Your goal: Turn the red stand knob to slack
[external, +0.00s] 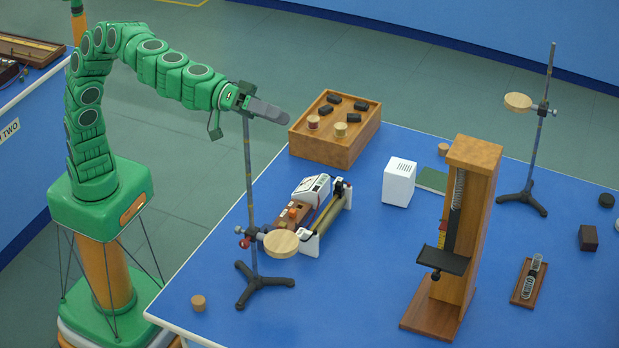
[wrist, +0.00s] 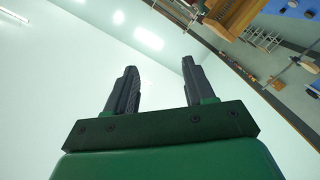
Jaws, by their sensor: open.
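A red stand knob (external: 245,243) sits on the clamp of the near stand (external: 250,190), low on its rod. The clamp carries a round wooden disc (external: 281,243), and the stand's dark tripod foot (external: 262,285) rests on the blue bench. My gripper (external: 285,116) is raised high near the top of that rod, well above the knob and apart from it. In the wrist view my gripper (wrist: 156,85) has its two fingers spread with nothing between them. The wrist view looks toward the ceiling and far wall, and the red knob does not show there.
A wooden box (external: 335,130) with spools and black pieces stands behind the stand. A white-ended apparatus (external: 318,205) lies right of the rod. A tall wooden stand (external: 465,230) and a second rod stand (external: 540,130) are farther right. A cork (external: 198,302) lies at the front left.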

